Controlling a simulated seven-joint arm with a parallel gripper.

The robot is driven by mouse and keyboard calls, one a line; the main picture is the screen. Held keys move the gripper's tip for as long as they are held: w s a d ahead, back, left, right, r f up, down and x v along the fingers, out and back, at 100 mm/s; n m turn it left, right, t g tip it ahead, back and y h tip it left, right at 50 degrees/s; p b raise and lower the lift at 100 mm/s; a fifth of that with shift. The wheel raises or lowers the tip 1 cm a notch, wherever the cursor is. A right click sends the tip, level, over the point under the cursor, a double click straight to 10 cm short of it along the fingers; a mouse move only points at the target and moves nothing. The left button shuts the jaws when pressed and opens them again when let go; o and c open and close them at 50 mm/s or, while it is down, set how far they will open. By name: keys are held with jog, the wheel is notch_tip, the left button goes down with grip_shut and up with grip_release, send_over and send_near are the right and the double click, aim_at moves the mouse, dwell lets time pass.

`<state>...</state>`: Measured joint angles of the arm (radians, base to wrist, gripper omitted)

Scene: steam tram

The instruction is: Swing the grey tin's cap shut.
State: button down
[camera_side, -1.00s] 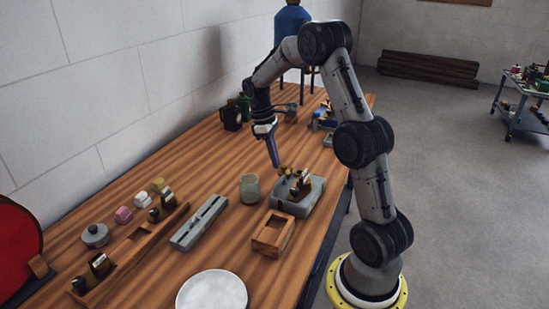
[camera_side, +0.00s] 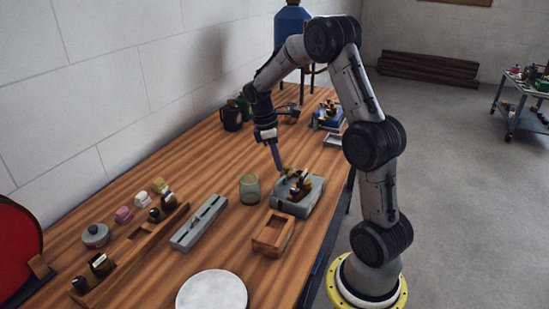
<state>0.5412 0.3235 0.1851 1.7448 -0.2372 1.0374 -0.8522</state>
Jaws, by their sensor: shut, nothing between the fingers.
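My gripper (camera_side: 280,168) points down with its long purple-blue fingers together and nothing between them. Its tips are at the back left edge of a grey, box-like piece (camera_side: 309,203) with brass and dark parts (camera_side: 299,184) on top. I cannot tell whether the tips touch it. A small round grey pot (camera_side: 95,236) with a knobbed top sits at the far left, well away from my gripper. No cap standing open can be made out clearly on either grey thing, and I cannot tell for sure which one is the tin.
A greenish glass (camera_side: 249,188) stands left of the grey piece. An open wooden box (camera_side: 272,235), a long grey slotted block (camera_side: 199,223) and a white plate (camera_side: 212,291) lie nearer the front. A wooden rack (camera_side: 130,250) and a wall (camera_side: 90,100) are at left.

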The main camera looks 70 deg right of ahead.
aim_at(291, 176)
jog(key=n, duration=0.1)
jog(key=s+n, duration=0.1)
jog(key=n, duration=0.2)
jog(key=shift+s+a+t+h, duration=0.3)
jog(key=shift+s+h, duration=0.1)
jog(key=shift+s+n+t+h, duration=0.2)
jog(key=shift+s+n, duration=0.2)
jog(key=shift+n, duration=0.55)
jog(key=shift+s+n+t+h, duration=0.15)
jog(key=shift+s+n, duration=0.25)
jog(key=shift+n, duration=0.55)
jog(key=shift+s+d+n+t, duration=0.2)
jog(key=shift+s+n, duration=0.15)
jog(key=shift+n, duration=0.5)
jog(key=shift+s+d+n+t, duration=0.15)
jog(key=shift+s+n+t, duration=0.15)
jog(key=shift+n, duration=0.5)
jog(key=shift+s+d+n+t, duration=0.2)
jog(key=shift+s+n, duration=0.15)
jog(key=shift+n, duration=0.5)
jog(key=shift+s+d, duration=0.45)
jog(key=shift+w+d, duration=0.1)
jog(key=shift+d, duration=0.05)
jog(key=shift+w+d+r, duration=0.1)
jog(key=shift+w+d, duration=0.3)
jog(key=shift+d, duration=0.1)
